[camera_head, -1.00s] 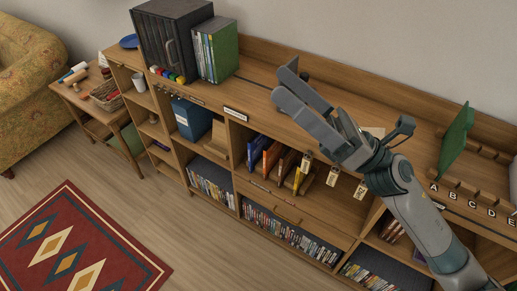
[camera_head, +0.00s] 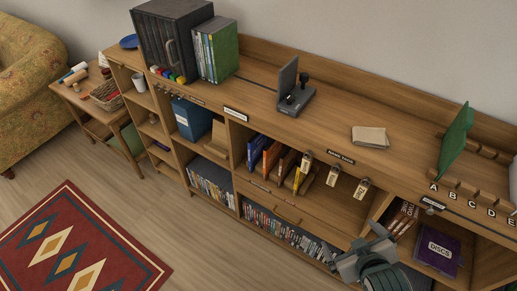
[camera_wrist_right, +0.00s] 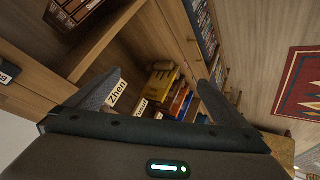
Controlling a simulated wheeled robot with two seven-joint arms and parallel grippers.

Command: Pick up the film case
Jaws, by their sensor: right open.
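Several film cases stand in an open cubby under the counter: a blue one (camera_head: 257,150), an orange one (camera_head: 271,158), a brown one (camera_head: 286,164) and a yellow one (camera_head: 299,180). The wrist view shows the yellow case (camera_wrist_right: 160,84) nearest, with orange (camera_wrist_right: 178,104) and blue cases behind it. My right gripper (camera_head: 360,246) is open and empty, in front of the lower shelves, right of and below these cases. In the wrist view its fingers (camera_wrist_right: 158,88) spread on either side of the cubby, apart from the cases. My left gripper is not in view.
Name tags (camera_head: 332,175) hang at the cubby's right. A purple "DISCS" box (camera_head: 438,250) sits lower right. Floor in front is clear.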

